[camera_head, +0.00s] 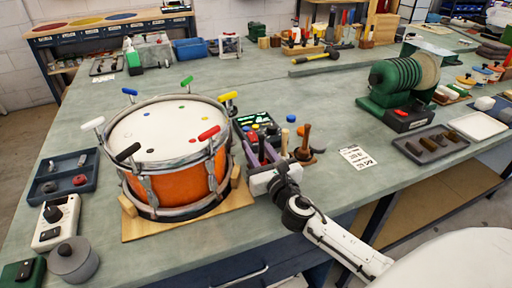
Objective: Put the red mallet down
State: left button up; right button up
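My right gripper (262,160) is at the right of the orange drum (172,172), low over the bench among small tools. Its fingers are small and partly hidden, so I cannot tell whether they are open or shut on something. A purple upright handle shows between or just behind them. A small red piece (252,137) shows just behind the gripper. My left gripper is not in view.
The drum stands on a wooden board (140,229). Brown wooden tools (305,143) stand close right of my gripper. A printed card (358,158) lies farther right, with a green coil machine (402,82) behind. The bench behind the drum has clear room.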

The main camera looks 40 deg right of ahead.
jog(key=shift+r, duration=0.15)
jog(key=v, duration=1.1)
jog(key=shift+d+b, duration=0.1)
jog(key=shift+b, duration=0.3)
jog(key=shift+s, duration=0.5)
jog(key=shift+o, duration=0.6)
